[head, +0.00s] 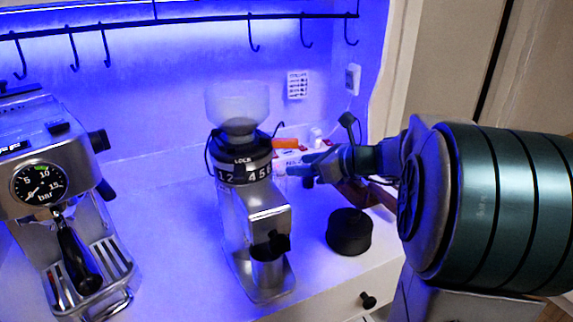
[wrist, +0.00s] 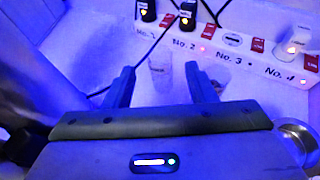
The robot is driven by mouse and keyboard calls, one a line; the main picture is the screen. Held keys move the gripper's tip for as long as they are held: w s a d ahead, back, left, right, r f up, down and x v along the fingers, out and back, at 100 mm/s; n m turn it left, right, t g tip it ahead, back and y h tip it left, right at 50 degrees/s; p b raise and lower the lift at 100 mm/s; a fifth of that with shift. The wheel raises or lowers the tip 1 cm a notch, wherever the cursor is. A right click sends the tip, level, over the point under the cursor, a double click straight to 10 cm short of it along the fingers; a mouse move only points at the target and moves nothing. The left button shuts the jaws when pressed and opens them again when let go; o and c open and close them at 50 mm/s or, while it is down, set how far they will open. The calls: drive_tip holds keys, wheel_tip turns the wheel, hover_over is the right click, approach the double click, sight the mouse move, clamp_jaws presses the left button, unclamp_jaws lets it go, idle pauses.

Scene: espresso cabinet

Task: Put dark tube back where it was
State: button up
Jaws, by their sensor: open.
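My gripper (head: 300,166) reaches in from the right in the head view, behind and right of the coffee grinder. In the wrist view my gripper (wrist: 158,76) is open, its two fingers apart with nothing clasped between them. I cannot make out a dark tube for certain. A short, wide black cylinder (head: 349,234) stands on the counter below my gripper. A small dark shape (head: 308,182) just under the fingers is too small to identify.
The coffee grinder (head: 240,185) stands close left of my gripper, the espresso machine (head: 60,200) farther left. A numbered power strip (wrist: 255,62) with plugs and a cable lies beyond my fingers. Hooks (head: 253,35) hang above. Counter between the machines is clear.

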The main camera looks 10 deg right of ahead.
drive_tip(key=v, duration=0.4)
drive_tip(key=shift+s, duration=0.1)
